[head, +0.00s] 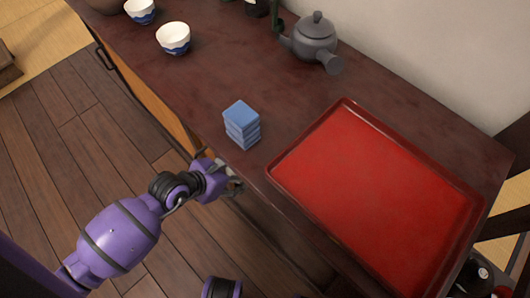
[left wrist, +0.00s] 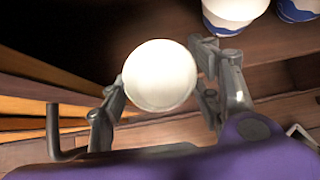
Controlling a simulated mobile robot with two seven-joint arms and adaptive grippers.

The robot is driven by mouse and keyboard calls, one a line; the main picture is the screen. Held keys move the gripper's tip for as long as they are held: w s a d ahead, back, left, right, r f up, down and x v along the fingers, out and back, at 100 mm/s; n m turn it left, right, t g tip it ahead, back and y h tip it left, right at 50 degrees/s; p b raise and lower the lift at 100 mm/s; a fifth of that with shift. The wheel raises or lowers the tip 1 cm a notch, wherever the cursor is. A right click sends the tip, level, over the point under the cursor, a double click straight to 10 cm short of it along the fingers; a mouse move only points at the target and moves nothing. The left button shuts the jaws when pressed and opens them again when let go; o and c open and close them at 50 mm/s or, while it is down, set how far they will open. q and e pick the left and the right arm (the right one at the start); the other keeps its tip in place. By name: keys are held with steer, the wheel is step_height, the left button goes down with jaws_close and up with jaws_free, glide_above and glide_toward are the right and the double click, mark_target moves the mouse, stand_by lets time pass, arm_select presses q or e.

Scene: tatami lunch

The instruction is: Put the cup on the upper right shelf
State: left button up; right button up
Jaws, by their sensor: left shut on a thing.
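In the left wrist view a white round cup (left wrist: 160,76) is seen end-on between the fingers of my left gripper (left wrist: 163,88), which is shut on it. The cup is at a dark opening of the cabinet. In the head view my left gripper (head: 236,184) is at the counter's front edge, low beside the cabinet; the cup is hidden there. Two white-and-blue cups (left wrist: 232,12) stand on a wooden shelf (left wrist: 270,78) at the upper right of the wrist view. Whether the held cup touches a shelf I cannot tell. My right gripper is not in view.
On the dark counter (head: 210,85) are two white-and-blue cups (head: 173,38), a grey teapot (head: 314,42), a blue stacked block (head: 241,125) and a large red tray (head: 375,190). Wooden drawer or door edges (left wrist: 40,95) lie left of the gripper in the wrist view.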

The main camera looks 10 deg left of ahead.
arm_select(q)
steer(key=w+d, duration=0.1)
steer(key=w, duration=0.1)
steer(key=w+d, duration=0.2)
steer(key=shift+w+f, duration=0.1)
steer(key=shift+w, duration=0.1)
steer(key=shift+w+d+b, duration=0.35)
steer(key=shift+w, duration=0.1)
steer(key=w+d, duration=0.1)
steer(key=w+d+b, duration=0.1)
steer(key=shift+w+f, duration=0.4)
steer(key=shift+f, duration=0.3)
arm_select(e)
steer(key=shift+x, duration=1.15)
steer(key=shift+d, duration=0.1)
arm_select(q)
steer(key=shift+f, duration=0.2)
steer(key=o, duration=1)
steer(key=shift+o, duration=0.2)
